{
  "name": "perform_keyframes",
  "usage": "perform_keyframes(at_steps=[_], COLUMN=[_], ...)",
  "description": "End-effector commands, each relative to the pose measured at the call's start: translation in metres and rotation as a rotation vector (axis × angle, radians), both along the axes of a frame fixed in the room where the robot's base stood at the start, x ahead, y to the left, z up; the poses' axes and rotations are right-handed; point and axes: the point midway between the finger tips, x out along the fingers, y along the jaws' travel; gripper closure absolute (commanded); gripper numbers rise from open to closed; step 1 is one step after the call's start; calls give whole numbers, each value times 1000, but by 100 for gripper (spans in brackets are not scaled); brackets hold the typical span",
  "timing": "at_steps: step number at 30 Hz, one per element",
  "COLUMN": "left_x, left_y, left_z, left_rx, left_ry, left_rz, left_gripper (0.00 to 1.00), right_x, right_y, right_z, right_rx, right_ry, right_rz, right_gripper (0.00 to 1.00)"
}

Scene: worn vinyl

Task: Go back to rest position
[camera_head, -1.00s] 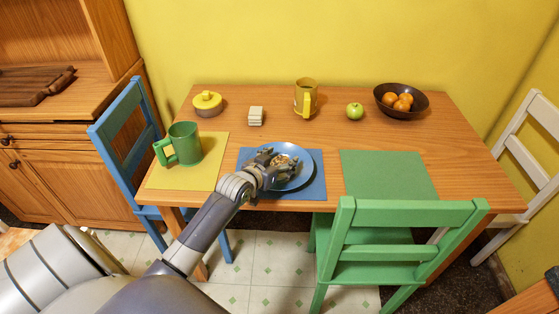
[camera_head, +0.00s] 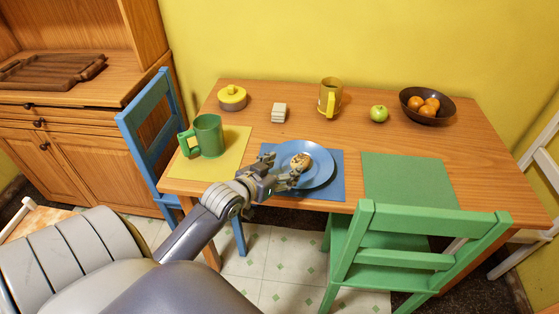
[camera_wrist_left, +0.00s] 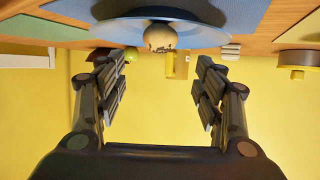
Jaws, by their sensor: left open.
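My left gripper (camera_head: 284,182) is open and empty at the near left edge of the blue plate (camera_head: 322,174). In the left wrist view the gripper (camera_wrist_left: 160,92) shows its two fingers wide apart, with nothing between them. The plate lies on a blue placemat (camera_head: 334,192). A round, light brown item (camera_head: 301,161), maybe a muffin or bun, sits on the plate; it also shows in the left wrist view (camera_wrist_left: 160,38), beyond the fingers. My right gripper is not in view.
The wooden table (camera_head: 350,138) holds a green mug (camera_head: 208,137) on a yellow mat, a yellow mug (camera_head: 330,98), a lidded pot (camera_head: 232,98), a green apple (camera_head: 379,113) and a bowl of oranges (camera_head: 427,119). A green chair (camera_head: 425,250) stands in front; a blue chair (camera_head: 150,120) stands left.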

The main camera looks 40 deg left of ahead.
Motion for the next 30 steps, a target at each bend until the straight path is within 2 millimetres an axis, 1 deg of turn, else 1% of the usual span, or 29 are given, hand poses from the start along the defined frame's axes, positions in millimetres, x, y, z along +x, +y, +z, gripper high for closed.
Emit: perform_keyframes(at_steps=[1,6,23,26,29,30], left_x=[-5,-10,-11,-19,-40,-54], left_y=[-1,-1,-2,-13,-39,-53], left_z=[2,4,3,-7,-31,-43], left_rx=[0,0,0,0,9,13], left_ry=[1,0,4,49,160,220], left_rz=[-1,-1,-2,-14,-44,-60], left_gripper=[37,37,37,37,37,37], right_x=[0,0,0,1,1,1], right_y=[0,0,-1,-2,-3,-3], right_z=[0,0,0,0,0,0], right_rx=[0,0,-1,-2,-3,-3], right_ry=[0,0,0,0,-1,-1], right_rz=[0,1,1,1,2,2], right_gripper=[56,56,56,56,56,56])
